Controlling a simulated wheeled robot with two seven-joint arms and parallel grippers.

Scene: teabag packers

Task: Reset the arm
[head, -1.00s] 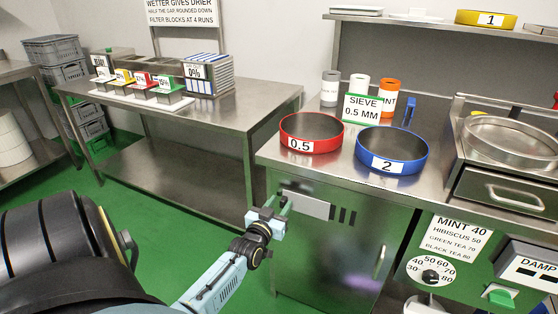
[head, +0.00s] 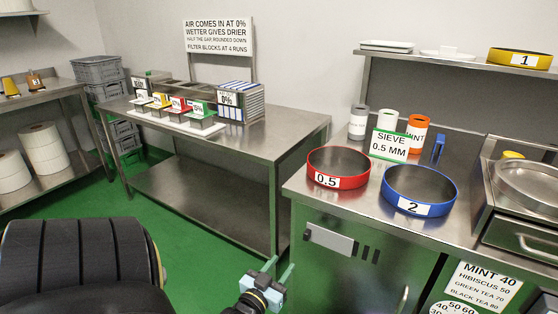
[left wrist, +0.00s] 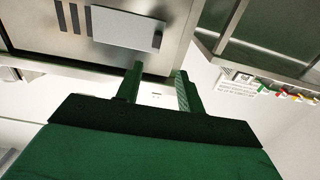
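My left gripper (head: 279,266) is at the bottom middle of the head view, in front of the steel cabinet under the sieve counter. Its two fingers stand apart with nothing between them. In the left wrist view the fingers of the left gripper (left wrist: 159,70) also show apart and empty, with a cabinet front behind them. Most of the left arm is below the picture edge. My right gripper is not in view.
A steel counter (head: 300,187) holds a red sieve (head: 338,182) and a blue sieve (head: 419,206). A steel table (head: 290,135) with tea boxes stands behind at the left. A lower sign (head: 478,287) hangs at right. The green floor (head: 205,240) between is clear.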

